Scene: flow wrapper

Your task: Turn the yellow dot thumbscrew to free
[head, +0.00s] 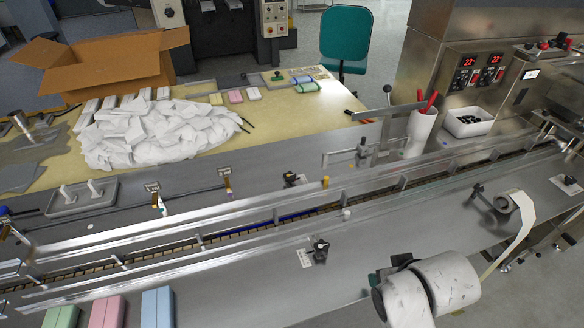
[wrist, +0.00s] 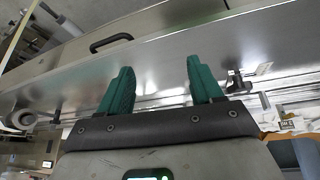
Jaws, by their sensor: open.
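I cannot make out a yellow dot on any thumbscrew for sure. A dark thumbscrew clamp (head: 318,249) with a small label plate sits on the near side of the conveyor; another dark clamp (head: 292,180) with a plate sits on the far side. A small yellow-topped post (head: 326,182) stands at the far guide rail. In the wrist view, my gripper (wrist: 158,80) has its two green fingers wide apart with nothing between them. A dark clamp (wrist: 238,82) with a label plate shows just right of the right finger. Which clamp it is, I cannot tell.
Long metal guide rails (head: 180,260) run along the conveyor. Colored boxes (head: 105,311) lie at the front left. A white pile (head: 150,130) and an open carton (head: 110,62) are at the back. The near metal deck is partly clear.

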